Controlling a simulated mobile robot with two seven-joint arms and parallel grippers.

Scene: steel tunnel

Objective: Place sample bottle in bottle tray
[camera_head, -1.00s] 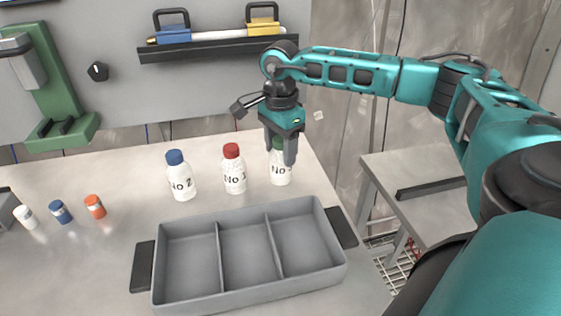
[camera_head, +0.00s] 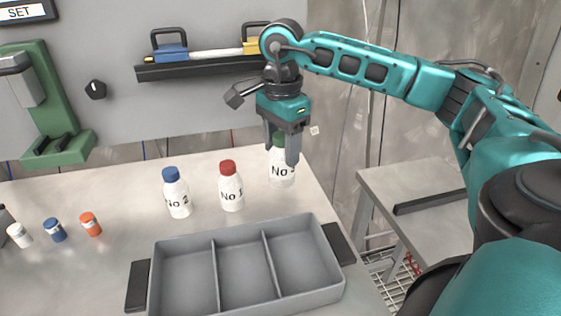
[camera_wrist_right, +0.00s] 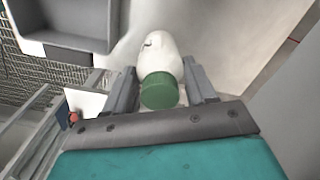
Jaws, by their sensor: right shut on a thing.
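My right gripper (camera_head: 285,155) is shut on a white sample bottle (camera_head: 282,175) with a green cap and holds it upright, seemingly a little above the table. In the right wrist view the green cap (camera_wrist_right: 159,91) sits between the two fingers. The grey bottle tray (camera_head: 155,262) has three empty compartments and stands in front of the bottles. A blue-capped bottle marked No 2 (camera_head: 177,198) and a red-capped bottle marked No 1 (camera_head: 231,192) stand behind the tray. My left gripper is not in view.
Small vials with white, blue (camera_head: 54,230) and orange (camera_head: 91,225) caps lie at the left. A green stand (camera_head: 60,110) and a wall shelf (camera_head: 200,68) are at the back. A side table (camera_head: 410,190) stands at the right, beyond a gap.

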